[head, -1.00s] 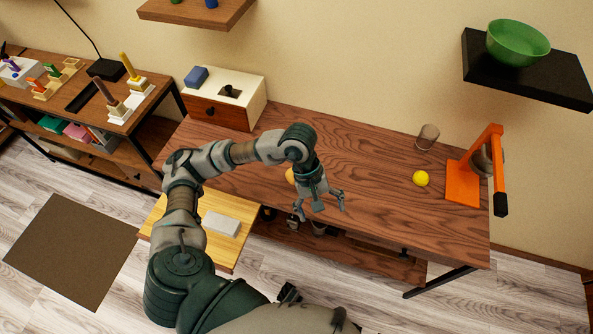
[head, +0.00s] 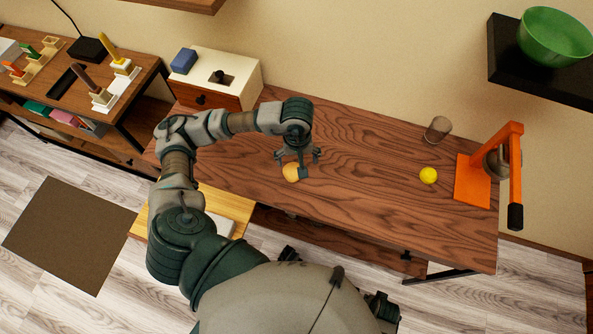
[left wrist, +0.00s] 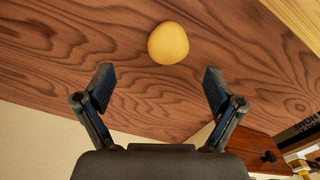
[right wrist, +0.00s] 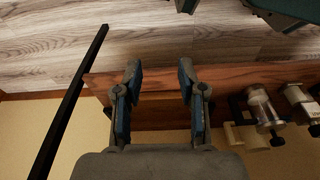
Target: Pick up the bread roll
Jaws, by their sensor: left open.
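The bread roll (head: 291,172) is a small round tan thing on the brown wooden table (head: 375,180), near its front left part. In the left wrist view the roll (left wrist: 168,43) lies past the fingertips, roughly centred between them. My left gripper (head: 299,160) is above the table at the roll, its fingers spread. It also shows open and empty in the left wrist view (left wrist: 158,86). In the head view a fingertip covers part of the roll's right side. My right gripper (right wrist: 159,80) has its fingers apart with nothing between them, away from the roll.
A yellow ball (head: 428,175), a cup (head: 438,129) and an orange stand (head: 474,182) are on the table's right side. A white and brown box (head: 232,80) stands at the back left. The middle of the tabletop is clear. A black shelf (head: 510,65) holds a green bowl (head: 556,38).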

